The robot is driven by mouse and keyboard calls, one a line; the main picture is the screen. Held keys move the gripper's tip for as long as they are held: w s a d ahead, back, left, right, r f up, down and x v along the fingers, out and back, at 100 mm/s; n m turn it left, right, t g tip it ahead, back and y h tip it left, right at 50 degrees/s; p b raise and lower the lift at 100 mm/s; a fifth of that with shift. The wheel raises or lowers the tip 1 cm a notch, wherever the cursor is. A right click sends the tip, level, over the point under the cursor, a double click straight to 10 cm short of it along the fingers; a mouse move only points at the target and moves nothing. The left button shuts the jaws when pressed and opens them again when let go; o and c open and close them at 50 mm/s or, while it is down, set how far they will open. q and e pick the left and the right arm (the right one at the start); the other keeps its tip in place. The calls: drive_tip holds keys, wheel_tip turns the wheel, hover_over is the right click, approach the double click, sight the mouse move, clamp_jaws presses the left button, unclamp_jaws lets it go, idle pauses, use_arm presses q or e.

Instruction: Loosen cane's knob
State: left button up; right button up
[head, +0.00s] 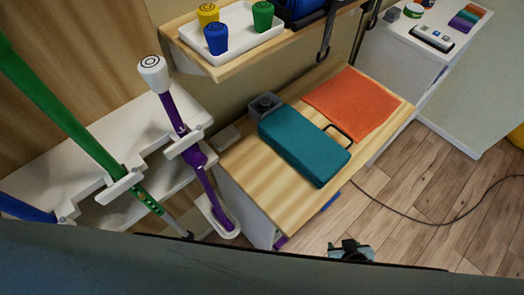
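In the head view a purple cane (171,112) stands tilted in a white wall rack at the left. A white knob (153,72) with dark rings on its end sits on the cane's top. The cane's lower end rests in a white cup-like foot holder (229,232). A white bracket crosses the shaft partway down. My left gripper is not in view. A small pale blue and black part (350,250) at the bottom edge may belong to my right gripper; its fingers cannot be made out. Nothing is touching the cane's knob.
A green pole (55,105) stands left of the cane, with a blue one (22,208) at the edge. A wooden-topped cabinet (237,162) holds a teal block (303,145) and an orange cloth (352,105). A shelf above bears a white tray (238,48) with yellow, blue and green knobs.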

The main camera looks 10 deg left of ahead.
drive_tip(key=w+a+r+t+y, duration=0.1)
drive_tip(key=w+a+r+t, duration=0.15)
drive_tip(key=r, duration=0.45)
drive_tip(key=w+a+r+t+p, duration=0.1)
drive_tip(key=w+a+r+t, duration=0.15)
drive_tip(key=r, duration=0.35)
drive_tip(key=w+a+r+t+y, duration=0.1)
drive_tip(key=w+a+r+t, duration=0.15)
drive_tip(key=r, duration=0.45)
drive_tip(key=s+a+r+n+t+y, duration=0.1)
drive_tip(key=s+a+r+n+y, duration=0.1)
drive_tip(key=a+r+n+y, duration=0.35)
drive_tip(key=n+g+y, duration=0.4)
drive_tip(key=g+y, duration=0.1)
drive_tip(key=y, duration=0.3)
approach(203, 164)
drive_tip(key=x, duration=0.9)
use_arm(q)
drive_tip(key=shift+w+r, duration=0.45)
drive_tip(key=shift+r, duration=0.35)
use_arm(e)
drive_tip(key=shift+c, duration=0.3)
